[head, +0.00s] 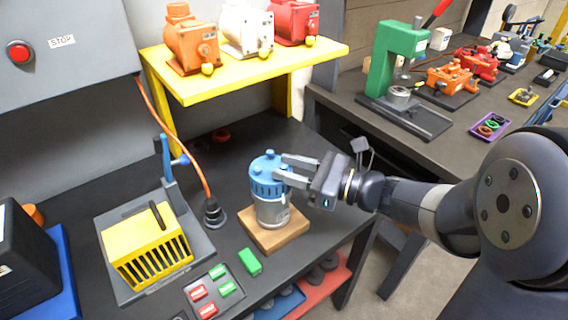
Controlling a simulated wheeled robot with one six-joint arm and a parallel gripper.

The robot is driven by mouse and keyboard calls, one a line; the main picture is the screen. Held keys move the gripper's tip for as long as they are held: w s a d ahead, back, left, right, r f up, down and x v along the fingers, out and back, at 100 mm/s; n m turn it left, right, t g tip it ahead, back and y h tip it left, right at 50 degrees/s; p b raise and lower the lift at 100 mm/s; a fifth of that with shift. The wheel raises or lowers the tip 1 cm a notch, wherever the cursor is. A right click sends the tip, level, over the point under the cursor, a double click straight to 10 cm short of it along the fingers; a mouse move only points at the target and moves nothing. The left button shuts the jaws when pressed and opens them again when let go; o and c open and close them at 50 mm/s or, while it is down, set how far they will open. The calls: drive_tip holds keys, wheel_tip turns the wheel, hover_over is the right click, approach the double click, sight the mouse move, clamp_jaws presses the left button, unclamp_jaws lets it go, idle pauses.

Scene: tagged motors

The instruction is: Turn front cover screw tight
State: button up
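The motor stands upright on a wooden block (286,233). It has a grey body (272,212) and a blue cover (262,184) on top. Small blue screw heads stand up from the cover, one at the back (270,154) and one at the left (257,169). My gripper (281,167) reaches in from the right, with its fingertips over the right side of the cover. The two fingers are apart with a gap between them. They hide part of the cover's right side, and I cannot tell whether they touch a screw there.
A yellow shelf (240,72) with orange, white and red motors stands behind. A yellow slotted box (147,247), a black plug with an orange cable (213,213) and red and green buttons (212,292) lie to the left. A green press (392,62) stands on the right bench.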

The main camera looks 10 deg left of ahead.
drive_tip(key=shift+w+a, duration=0.1)
drive_tip(key=shift+a, duration=0.7)
clamp_jaws()
